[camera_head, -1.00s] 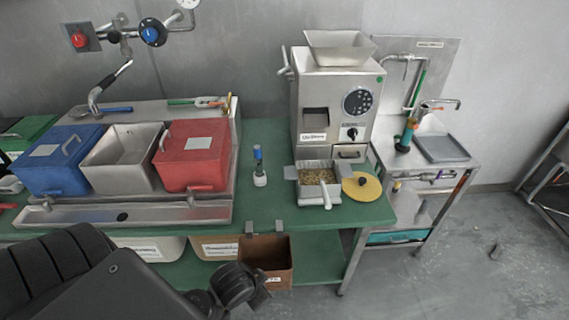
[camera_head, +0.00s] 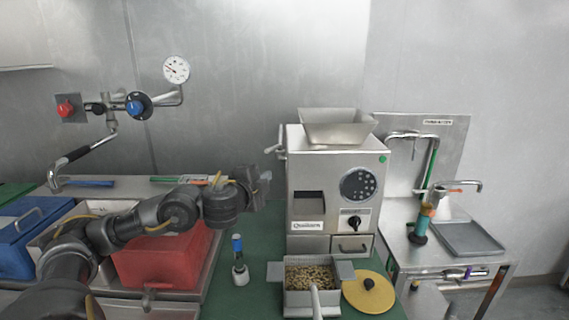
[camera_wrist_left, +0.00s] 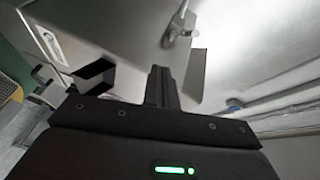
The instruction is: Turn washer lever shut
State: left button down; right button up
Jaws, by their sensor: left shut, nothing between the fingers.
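My left gripper (camera_head: 264,185) is shut and empty in the head view. It is raised above the green bench, just left of the steel grinder (camera_head: 306,165). In the left wrist view its closed fingers (camera_wrist_left: 160,85) point at a grey metal surface, with a silvery lever-like fitting (camera_wrist_left: 180,25) beyond them. A steel handle (camera_head: 276,147) sticks out from the grinder's upper left side, above and apart from the gripper. On the right stand are a curved tap (camera_head: 460,186) and a valve fitting (camera_head: 463,273) below the top. I cannot tell which part is the washer lever. My right gripper is out of view.
A tray of beans (camera_head: 297,297) and a yellow lid (camera_head: 368,292) are before the grinder. A small blue-topped bottle (camera_head: 238,262) stands on the bench. Red (camera_head: 160,263) and blue (camera_head: 22,240) bins are at left. Wall pipes carry a blue knob (camera_head: 136,106).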

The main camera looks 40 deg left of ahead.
aim_at(272, 149)
pick_arm(q)
jog(key=w+a+r, duration=0.3)
jog(key=w+a, duration=0.2)
jog(key=w, duration=0.4)
jog(key=shift+w+r+t+y, duration=0.25)
jog(key=shift+w+t+y, duration=0.05)
jog(key=shift+y, duration=0.1)
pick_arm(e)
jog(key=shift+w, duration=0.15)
pick_arm(q)
jog(key=shift+m+p, duration=0.3)
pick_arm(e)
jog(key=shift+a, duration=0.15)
